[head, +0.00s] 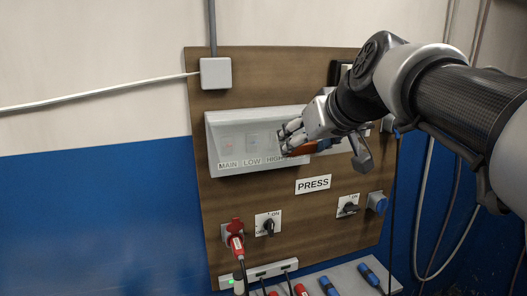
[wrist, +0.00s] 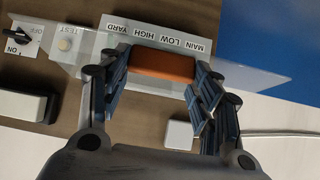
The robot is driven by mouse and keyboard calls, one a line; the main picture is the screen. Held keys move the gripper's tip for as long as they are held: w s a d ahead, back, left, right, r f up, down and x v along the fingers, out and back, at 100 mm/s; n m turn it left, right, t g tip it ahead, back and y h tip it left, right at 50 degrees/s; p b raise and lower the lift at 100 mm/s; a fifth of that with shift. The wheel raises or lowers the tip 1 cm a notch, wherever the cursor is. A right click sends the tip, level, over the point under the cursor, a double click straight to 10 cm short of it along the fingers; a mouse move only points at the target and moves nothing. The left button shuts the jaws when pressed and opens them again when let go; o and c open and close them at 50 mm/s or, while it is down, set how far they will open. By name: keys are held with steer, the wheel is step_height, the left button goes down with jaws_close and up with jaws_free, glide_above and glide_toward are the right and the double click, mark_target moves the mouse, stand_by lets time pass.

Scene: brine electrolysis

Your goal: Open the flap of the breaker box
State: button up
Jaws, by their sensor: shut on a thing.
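The breaker box (head: 228,140) is a pale grey box on the brown board, with labels MAIN, LOW and HIGH visible along its lower edge. An orange-brown bar-shaped handle (wrist: 163,66) lies between the fingers. My gripper (wrist: 163,75) is shut on this handle in the wrist view, beside the upside-down label strip (wrist: 157,38) reading MAIN, LOW, HIGH, YARD. How the handle joins the flap is hidden.
A PRESS sign (head: 313,184), rotary switches (head: 268,224) and a red plug (head: 236,236) are below the box. A junction box (head: 215,73) with a white cable is above. The blue wall at left is clear.

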step_height(320, 180, up, 3)
steer(key=shift+w+r+p, duration=0.1)
steer(key=shift+w+p, duration=0.05)
steer(key=shift+p, duration=0.75)
steer(key=shift+w+a+r+g+p, duration=0.1)
steer(key=shift+r+g+p, duration=0.45)
steer(key=shift+p, duration=0.5)
steer(key=shift+f, duration=0.2)
steer(key=o, duration=1.5)
steer(key=shift+w+a+f, duration=0.1)
steer(key=shift+w+f, duration=0.1)
steer(key=shift+w, duration=0.25)
steer(key=shift+s+r, duration=0.1)
steer(key=shift+s, duration=0.25)
